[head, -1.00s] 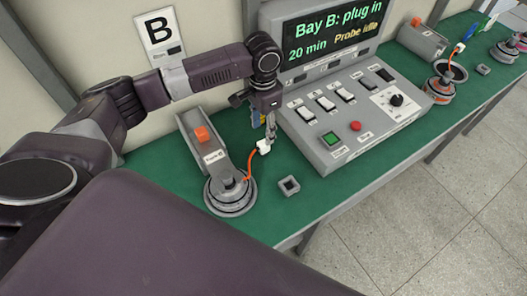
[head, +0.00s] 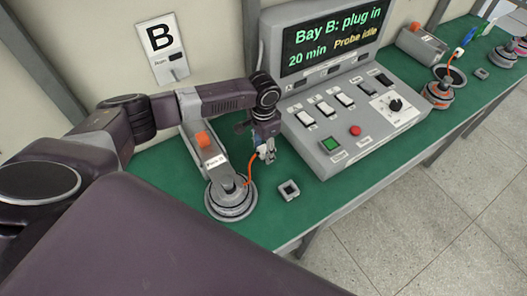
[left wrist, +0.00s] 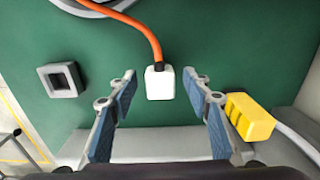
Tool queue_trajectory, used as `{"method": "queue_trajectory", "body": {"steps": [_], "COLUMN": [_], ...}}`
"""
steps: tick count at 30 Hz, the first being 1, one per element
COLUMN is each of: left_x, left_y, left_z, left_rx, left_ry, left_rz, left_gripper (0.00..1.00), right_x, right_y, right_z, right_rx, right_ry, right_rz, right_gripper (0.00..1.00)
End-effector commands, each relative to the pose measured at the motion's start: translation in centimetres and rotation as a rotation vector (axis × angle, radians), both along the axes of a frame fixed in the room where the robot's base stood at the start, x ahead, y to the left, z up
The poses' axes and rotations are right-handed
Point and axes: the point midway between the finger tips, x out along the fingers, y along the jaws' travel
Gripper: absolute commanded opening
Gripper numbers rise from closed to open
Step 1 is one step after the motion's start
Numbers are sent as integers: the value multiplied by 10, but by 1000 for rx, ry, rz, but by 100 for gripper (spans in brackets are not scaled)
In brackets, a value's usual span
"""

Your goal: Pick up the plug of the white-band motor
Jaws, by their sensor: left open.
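A grey motor (head: 231,201) with pale bands sits on the green bench, held at the front of a grey stand. Its orange cable (head: 249,170) rises to a white plug, mostly hidden by my gripper in the head view. In the left wrist view the white plug (left wrist: 159,82) hangs from the orange cable (left wrist: 138,25). My left gripper (head: 267,154) is open. In the left wrist view its fingers (left wrist: 160,85) stand on either side of the plug, with a gap on each side. I cannot tell the plug's exact depth between them. My right gripper is out of view.
A small square grey socket (head: 289,190) stands right of the motor; it also shows in the left wrist view (left wrist: 62,80). A control console (head: 350,115) stands close to the right. A yellow block (left wrist: 250,117) lies beside the right finger. Other motors (head: 438,93) stand farther right.

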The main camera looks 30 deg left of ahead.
Motion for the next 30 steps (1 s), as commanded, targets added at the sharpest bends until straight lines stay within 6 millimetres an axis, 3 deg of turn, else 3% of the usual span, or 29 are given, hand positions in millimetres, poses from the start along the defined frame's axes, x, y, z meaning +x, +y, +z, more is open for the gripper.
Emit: {"method": "queue_trajectory", "body": {"steps": [2, 13, 23, 30], "left_x": [0, 0, 1, 2], "left_y": [0, 0, 0, 0], "left_z": [0, 1, 3, 26], "left_rx": [0, 0, -1, -2], "left_ry": [0, 0, -1, -5], "left_rz": [0, 1, 1, 0], "left_gripper": [40, 0, 0, 0], "right_x": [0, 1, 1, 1], "right_y": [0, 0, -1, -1], "right_z": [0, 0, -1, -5], "right_rx": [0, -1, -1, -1], "right_ry": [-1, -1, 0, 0], "right_rz": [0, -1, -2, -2], "right_gripper": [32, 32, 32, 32]}}
